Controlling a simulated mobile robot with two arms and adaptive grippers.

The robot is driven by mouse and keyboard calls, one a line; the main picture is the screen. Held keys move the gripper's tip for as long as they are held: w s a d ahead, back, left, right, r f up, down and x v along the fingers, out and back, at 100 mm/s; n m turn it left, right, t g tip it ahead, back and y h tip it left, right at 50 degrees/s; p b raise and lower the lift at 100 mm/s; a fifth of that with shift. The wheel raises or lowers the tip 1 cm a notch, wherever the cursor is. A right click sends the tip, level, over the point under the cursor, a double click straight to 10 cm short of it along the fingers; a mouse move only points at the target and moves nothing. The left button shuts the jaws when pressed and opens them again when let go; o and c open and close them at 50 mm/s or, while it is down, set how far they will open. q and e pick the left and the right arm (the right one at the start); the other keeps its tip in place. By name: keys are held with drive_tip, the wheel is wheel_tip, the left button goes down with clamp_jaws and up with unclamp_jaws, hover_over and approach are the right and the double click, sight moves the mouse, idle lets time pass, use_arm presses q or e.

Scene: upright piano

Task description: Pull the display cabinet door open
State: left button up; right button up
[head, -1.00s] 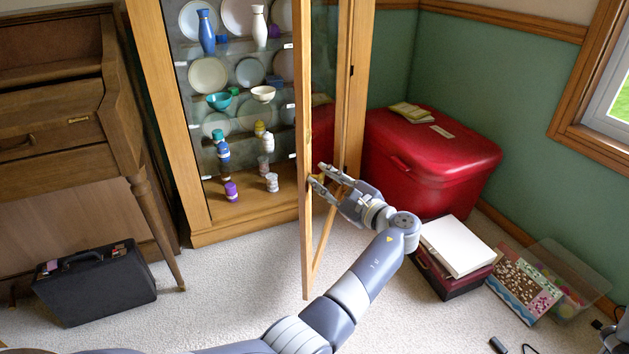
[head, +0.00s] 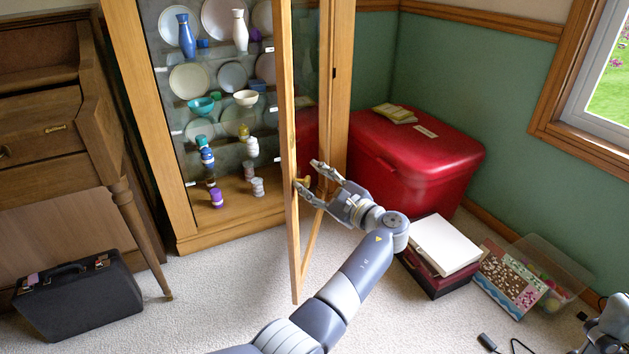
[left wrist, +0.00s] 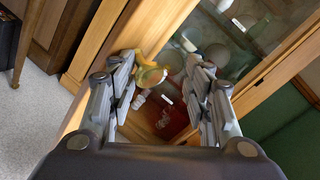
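The display cabinet (head: 186,215) has a wood frame and glass shelves. Its glazed, wood-framed door (head: 296,262) stands swung out toward me, seen nearly edge-on. My left gripper (head: 308,177) is on the right side of this door, at the small brass-coloured knob (head: 303,184). Its fingers are apart. In the left wrist view, the open fingers (left wrist: 160,95) have a yellow rounded piece (left wrist: 150,75), perhaps the knob, between them; I cannot tell whether they touch it. A grey part of mine, probably my right gripper (head: 606,328), shows at the lower right edge; its fingers are unclear.
Plates, vases and bowls (head: 201,106) stand on the cabinet shelves. A red chest (head: 425,165) is right of the cabinet, with boxes (head: 440,250) before it. A wooden desk-like piece (head: 60,170) and black briefcase (head: 80,297) are left. Carpet (head: 215,300) before the cabinet is clear.

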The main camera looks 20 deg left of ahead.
use_arm(q)
wheel_tip(320, 180, up, 10)
idle(0.7)
